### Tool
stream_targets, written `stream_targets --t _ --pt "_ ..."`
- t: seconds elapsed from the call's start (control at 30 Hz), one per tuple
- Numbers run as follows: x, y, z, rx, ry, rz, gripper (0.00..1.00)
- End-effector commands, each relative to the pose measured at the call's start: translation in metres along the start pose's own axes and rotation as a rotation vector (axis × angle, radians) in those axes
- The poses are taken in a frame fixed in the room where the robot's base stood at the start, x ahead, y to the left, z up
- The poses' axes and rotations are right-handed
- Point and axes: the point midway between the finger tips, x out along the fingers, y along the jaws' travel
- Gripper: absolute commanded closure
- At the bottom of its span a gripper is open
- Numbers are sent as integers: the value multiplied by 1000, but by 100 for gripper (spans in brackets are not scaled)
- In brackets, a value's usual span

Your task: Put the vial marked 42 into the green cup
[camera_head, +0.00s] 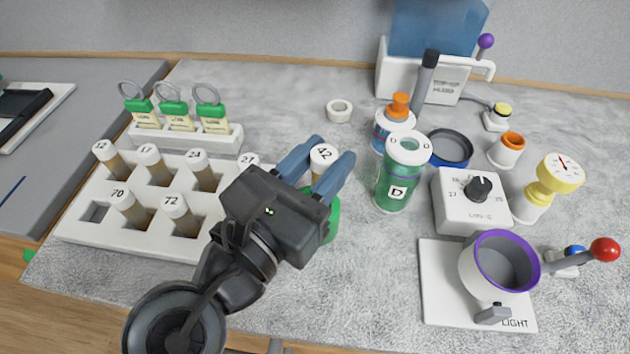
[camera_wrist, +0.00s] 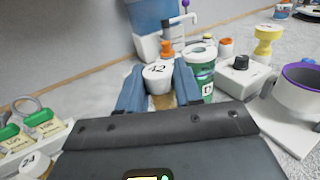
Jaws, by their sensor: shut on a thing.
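My gripper (camera_head: 318,174) is shut on the vial marked 42 (camera_head: 323,154), with one blue finger on each side of its white cap. The vial also shows between the fingers in the wrist view (camera_wrist: 157,77), cap up and roughly upright. The green cup (camera_head: 333,219) is mostly hidden behind my gripper in the head view; only part of its green side shows, below and close to the held vial. I cannot tell whether the vial's lower end is inside the cup or above it. The cup cannot be made out in the wrist view.
A white rack (camera_head: 77,222) at the left holds several vials, including 70 and 72, with an empty slot at its front left. A green canister marked D (camera_head: 398,190) stands just right of the gripper. A white control box (camera_head: 455,211) and a purple-rimmed pot (camera_head: 490,268) are further right.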

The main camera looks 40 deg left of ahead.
Motion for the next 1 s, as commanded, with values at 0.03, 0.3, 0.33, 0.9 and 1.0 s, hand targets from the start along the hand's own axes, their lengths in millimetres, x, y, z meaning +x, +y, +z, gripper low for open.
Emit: stream_targets --t 0.03,0.3,0.33,0.9,1.0 --pt "-1 5 -3 -1 0 1 96" --pt "-2 9 -28 -5 1 1 96" --pt "-1 10 -32 -3 1 1 96" --pt "-1 9 -49 -1 0 -1 96" --pt "-1 9 -52 -1 0 -1 96"
